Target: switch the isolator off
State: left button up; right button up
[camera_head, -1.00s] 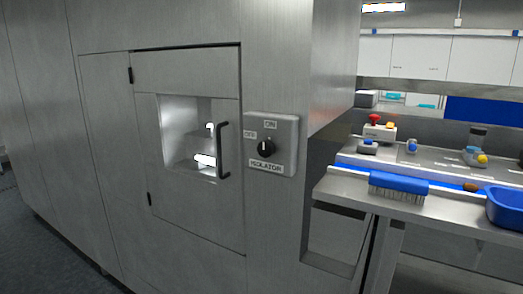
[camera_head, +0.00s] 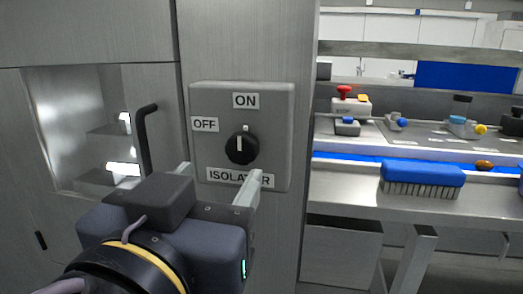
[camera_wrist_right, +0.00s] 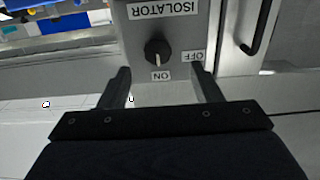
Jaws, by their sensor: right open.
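The isolator is a grey box (camera_head: 283,120) on the steel cabinet front, with a round black knob (camera_head: 241,148). Its labels read ON above the knob, OFF at upper left and ISOLATOR below. The knob's white mark points up toward ON. In the right wrist view, the picture is upside down and the knob (camera_wrist_right: 157,51) has its mark toward the ON label. My right gripper (camera_head: 220,175) is open and empty, its fingers spread below and in front of the knob, apart from it. It also shows in the right wrist view (camera_wrist_right: 160,73). My left gripper is not in view.
A cabinet door with a window and a black bar handle (camera_head: 145,140) is left of the box, close to my right gripper. On the right, a steel bench (camera_head: 345,190) carries a blue brush (camera_head: 422,178), a brown date (camera_head: 484,165) and small devices.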

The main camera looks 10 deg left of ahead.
aim_at(240, 153)
jog(key=w, duration=0.2)
jog(key=w+p, duration=0.1)
jog(key=w, duration=0.4)
jog(key=shift+w+d, duration=0.2)
jog(key=shift+d, duration=0.1)
jog(key=c, duration=1)
